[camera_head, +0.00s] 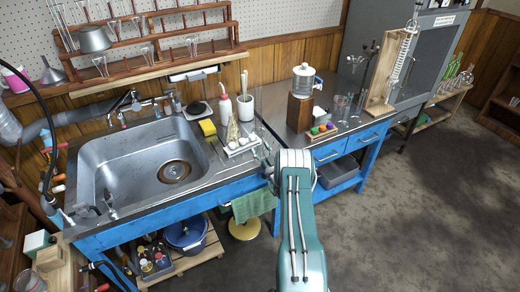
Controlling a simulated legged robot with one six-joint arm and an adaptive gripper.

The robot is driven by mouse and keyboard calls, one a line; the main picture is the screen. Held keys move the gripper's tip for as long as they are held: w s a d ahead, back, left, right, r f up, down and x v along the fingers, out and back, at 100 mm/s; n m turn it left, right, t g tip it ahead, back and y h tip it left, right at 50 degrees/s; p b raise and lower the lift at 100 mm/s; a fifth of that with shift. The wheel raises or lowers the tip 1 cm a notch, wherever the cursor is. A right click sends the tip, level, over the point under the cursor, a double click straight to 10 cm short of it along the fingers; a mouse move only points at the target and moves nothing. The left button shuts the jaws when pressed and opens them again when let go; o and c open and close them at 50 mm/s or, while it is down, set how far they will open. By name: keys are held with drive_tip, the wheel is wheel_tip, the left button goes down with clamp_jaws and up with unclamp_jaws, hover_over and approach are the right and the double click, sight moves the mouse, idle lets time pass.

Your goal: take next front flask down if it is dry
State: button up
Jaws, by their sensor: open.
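A wooden drying rack (150,67) with several pegs hangs on the pegboard above the sink. My gripper (265,157) is at the end of my teal arm, over the front edge by the drainboard, well below and right of the rack. It is open, small and partly hidden by my arm, with no object visible in it.
The steel sink (101,160) with its tap (133,103) lies below the rack. A white rack with white-topped pieces (238,146), a red-capped bottle (225,107) and a white brush pot (245,107) crowd the drainboard. A dispenser (302,82) stands right. Floor at right is clear.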

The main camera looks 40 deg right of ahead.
sight(262, 152)
drive_tip(key=v, duration=0.7)
drive_tip(key=shift+s+f, duration=0.15)
drive_tip(key=shift+f, duration=0.05)
idle(0.3)
